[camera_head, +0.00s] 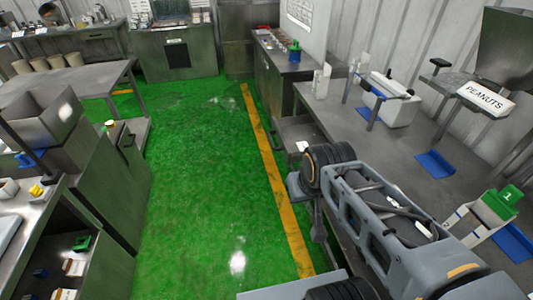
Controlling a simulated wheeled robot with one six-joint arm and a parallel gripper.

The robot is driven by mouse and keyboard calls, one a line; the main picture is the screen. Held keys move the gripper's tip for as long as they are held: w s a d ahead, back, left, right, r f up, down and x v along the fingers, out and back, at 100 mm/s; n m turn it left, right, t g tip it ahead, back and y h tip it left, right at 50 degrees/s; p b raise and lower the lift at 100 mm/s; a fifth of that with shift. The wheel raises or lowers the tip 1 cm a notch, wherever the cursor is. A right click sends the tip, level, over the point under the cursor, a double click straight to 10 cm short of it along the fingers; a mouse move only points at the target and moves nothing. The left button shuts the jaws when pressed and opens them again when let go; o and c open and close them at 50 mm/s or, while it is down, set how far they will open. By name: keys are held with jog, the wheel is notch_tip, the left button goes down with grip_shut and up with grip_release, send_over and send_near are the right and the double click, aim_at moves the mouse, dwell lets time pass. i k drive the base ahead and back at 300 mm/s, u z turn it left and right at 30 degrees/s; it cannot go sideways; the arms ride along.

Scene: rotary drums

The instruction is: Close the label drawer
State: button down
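A grey metal drawer (292,131) juts out to the left from under the right-hand workbench, just past my arm's elbow. It looks pulled open, and a small white item (302,146) shows at its near end. I cannot read any label on it, so I cannot confirm that it is the label drawer. My arm reaches in from the lower right and bends down beside the bench. My gripper (318,232) seems to hang at the low end, apart from the drawer; its fingers are too small and partly hidden to tell their opening.
The right workbench (345,125) carries a white box device (390,105), blue trays (436,163) and a hopper marked PEANUTS (487,98). A green-topped dispenser (503,200) stands nearer. The green floor (200,170) is clear. Metal cabinets (105,180) line the left.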

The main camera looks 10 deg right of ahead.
aim_at(288, 131)
jog(key=u, duration=0.6)
jog(key=i, duration=1.2)
jog(key=u, duration=0.2)
